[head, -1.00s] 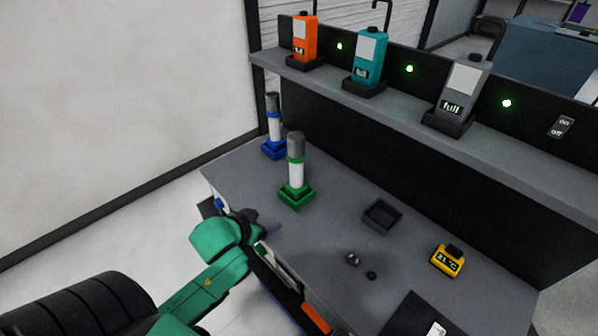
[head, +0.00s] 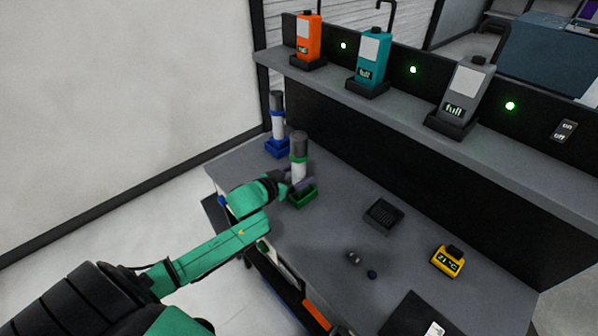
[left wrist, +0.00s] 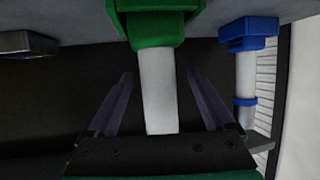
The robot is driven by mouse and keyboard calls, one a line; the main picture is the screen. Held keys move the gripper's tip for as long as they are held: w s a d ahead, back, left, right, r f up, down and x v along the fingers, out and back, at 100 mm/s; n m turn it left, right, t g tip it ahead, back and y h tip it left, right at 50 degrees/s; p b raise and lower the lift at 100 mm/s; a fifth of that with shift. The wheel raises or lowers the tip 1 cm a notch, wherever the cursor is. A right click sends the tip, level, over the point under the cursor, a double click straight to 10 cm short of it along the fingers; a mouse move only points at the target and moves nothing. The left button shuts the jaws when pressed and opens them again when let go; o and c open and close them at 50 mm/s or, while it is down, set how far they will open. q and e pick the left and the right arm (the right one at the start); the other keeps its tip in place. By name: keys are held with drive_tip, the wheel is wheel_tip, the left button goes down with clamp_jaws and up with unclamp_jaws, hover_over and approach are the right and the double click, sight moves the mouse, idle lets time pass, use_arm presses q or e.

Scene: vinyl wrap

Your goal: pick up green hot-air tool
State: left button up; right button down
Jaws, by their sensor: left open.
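The green hot-air tool (head: 299,150) stands upright in its green base (head: 303,197) on the bench, with a grey top and a white body. My left gripper (head: 298,186) is at the tool, just above the base, and covers part of the body. In the left wrist view the tool's white body (left wrist: 158,88) lies between the two open fingers of the left gripper (left wrist: 158,85), with a gap on each side. The green base (left wrist: 155,25) shows at the top of that view. My right gripper is not in view.
A blue hot-air tool (head: 277,122) stands in a blue base behind. A black tray (head: 383,215), small dark parts (head: 354,257) and a yellow temperature display (head: 447,261) lie to the right. A shelf (head: 400,112) with several bottles runs behind the bench.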

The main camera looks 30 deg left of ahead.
sight(305, 170)
use_arm(q)
drive_tip(key=x, duration=0.4)
drive_tip(key=shift+w+d+r+p, duration=0.1)
drive_tip(key=shift+w+r+p, duration=0.05)
drive_tip(key=shift+r+p, duration=0.2)
drive_tip(key=shift+w+f, duration=0.2)
drive_tip(key=shift+f, duration=0.05)
drive_tip(key=shift+s+r, duration=0.1)
drive_tip(key=shift+s, duration=0.1)
drive_tip(key=c, duration=1.1)
clamp_jaws()
drive_tip(key=shift+w+r, duration=0.1)
